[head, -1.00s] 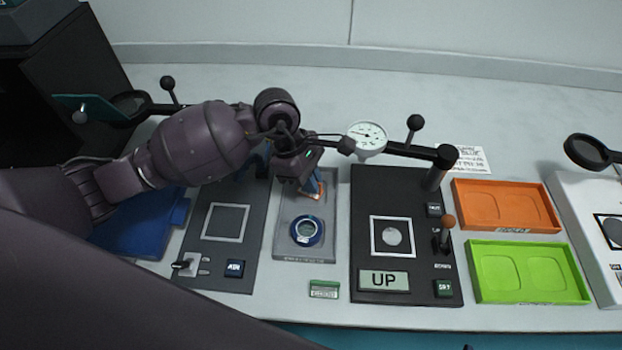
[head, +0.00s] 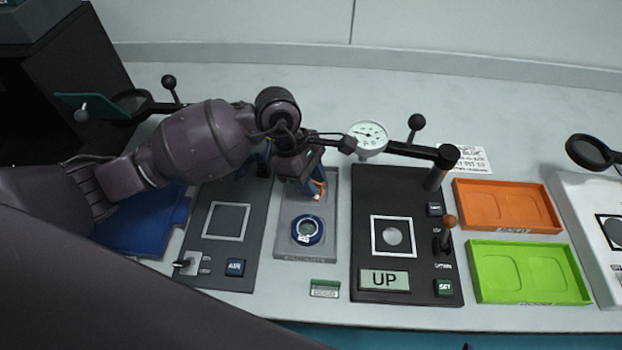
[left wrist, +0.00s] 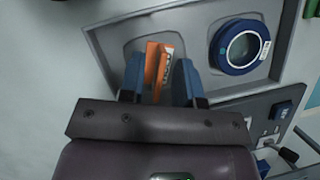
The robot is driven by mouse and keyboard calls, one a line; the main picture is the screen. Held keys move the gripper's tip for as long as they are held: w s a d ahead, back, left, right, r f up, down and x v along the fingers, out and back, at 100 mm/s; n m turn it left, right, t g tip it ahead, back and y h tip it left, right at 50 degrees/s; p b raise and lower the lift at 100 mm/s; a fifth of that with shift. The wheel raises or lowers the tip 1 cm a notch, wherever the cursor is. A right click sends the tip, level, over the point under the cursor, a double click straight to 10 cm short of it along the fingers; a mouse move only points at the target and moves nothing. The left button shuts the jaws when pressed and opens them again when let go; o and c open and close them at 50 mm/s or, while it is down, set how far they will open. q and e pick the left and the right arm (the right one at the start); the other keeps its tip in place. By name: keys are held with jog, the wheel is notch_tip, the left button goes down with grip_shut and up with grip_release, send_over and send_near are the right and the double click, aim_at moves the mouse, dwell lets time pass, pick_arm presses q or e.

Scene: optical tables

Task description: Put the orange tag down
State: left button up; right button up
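The orange tag (head: 318,192) is at the back recess of the grey two-recess tray (head: 285,250). In the left wrist view the tag (left wrist: 152,66) has an upright orange fin and a flat part with a printed label. My left gripper (head: 314,186) points down over it. Its two blue fingers (left wrist: 159,75) stand on either side of the tag with a narrow gap visible at each side, so the gripper looks open. The fingers partly hide the tag in the head view. My right gripper is not in view.
A blue ring (head: 307,230) sits in the tray's front recess. A dark panel with a dial gauge (head: 368,138) on an arm stands just right; its display (head: 384,280) reads UP. Another dark panel (head: 210,260) is left. Orange (head: 505,229) and green (head: 480,296) trays lie further right.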

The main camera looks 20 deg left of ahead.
pick_arm(q)
jog(key=p+v, duration=0.1)
jog(key=v, duration=1)
jog(key=shift+r, duration=0.4)
jog(key=shift+a, duration=0.1)
